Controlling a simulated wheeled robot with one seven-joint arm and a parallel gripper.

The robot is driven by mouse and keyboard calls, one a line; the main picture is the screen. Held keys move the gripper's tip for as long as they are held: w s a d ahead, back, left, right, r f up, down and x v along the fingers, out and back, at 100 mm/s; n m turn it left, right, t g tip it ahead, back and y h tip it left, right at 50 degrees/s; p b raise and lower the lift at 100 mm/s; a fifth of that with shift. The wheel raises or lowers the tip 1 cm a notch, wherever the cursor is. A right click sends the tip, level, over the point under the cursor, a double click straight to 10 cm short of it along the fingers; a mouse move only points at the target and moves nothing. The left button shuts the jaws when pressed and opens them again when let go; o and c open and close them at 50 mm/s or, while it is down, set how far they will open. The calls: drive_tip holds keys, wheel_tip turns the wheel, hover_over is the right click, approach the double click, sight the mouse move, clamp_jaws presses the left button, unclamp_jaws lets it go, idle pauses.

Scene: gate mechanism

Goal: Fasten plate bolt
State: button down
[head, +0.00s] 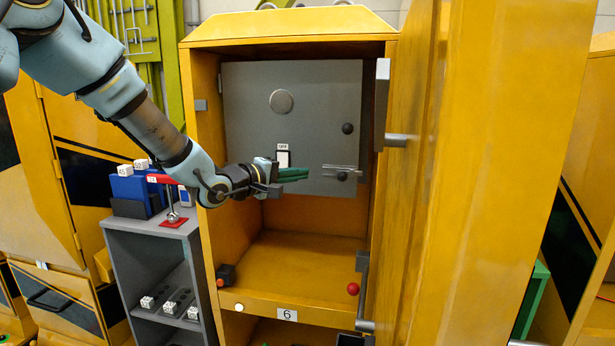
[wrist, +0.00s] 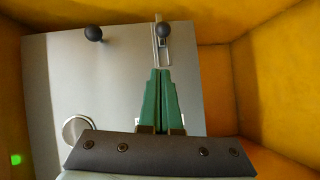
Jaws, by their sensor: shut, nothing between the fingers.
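The grey plate (head: 255,110) is fixed upright inside the yellow cabinet, and it fills the left of the wrist view (wrist: 50,75). Its bolt is a thin silver slide (head: 330,167) at the plate's lower right, with a black knob (head: 342,176). In the wrist view the bolt (wrist: 155,50) is at the top, with its knob (wrist: 163,30). My gripper (head: 307,173) has green fingers, shut and empty, pointing right at the bolt's left end. In the wrist view the fingertips (wrist: 161,71) are just short of the slide. I cannot tell whether they touch it.
A second black knob (head: 347,128), a round disc (head: 281,101) and an OFF switch (head: 283,156) are on the plate. The open yellow door (head: 450,180) stands at right. A grey shelf (head: 150,250) stands at left. The cabinet floor (head: 290,265) is mostly clear.

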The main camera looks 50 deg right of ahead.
drive_tip(key=shift+a+r+b, duration=0.2)
drive_tip(key=shift+a, duration=1.2)
drive_tip(key=shift+a+r+b, duration=0.15)
drive_tip(key=shift+a+r, duration=0.05)
drive_tip(key=shift+a, duration=1.15)
drive_tip(key=w+a+f+t+y, duration=0.3)
drive_tip(key=w+a+f+y, duration=0.3)
drive_tip(key=a, duration=0.6)
drive_tip(key=w+a+f+t+y, duration=0.4)
drive_tip(key=w+a, duration=0.5)
drive_tip(key=a, duration=0.3)
drive_tip(key=s+a+f+g+y, duration=0.25)
drive_tip(key=a+y, duration=0.25)
drive_tip(key=a, duration=1.3)
drive_tip(key=s+a+f+g+y, duration=0.1)
drive_tip(key=s+a+f+g, duration=0.1)
drive_tip(key=s+a, duration=0.7)
drive_tip(key=shift+s+a+g, duration=0.3)
drive_tip(key=shift+s+g, duration=0.05)
drive_tip(key=shift+s, duration=0.45)
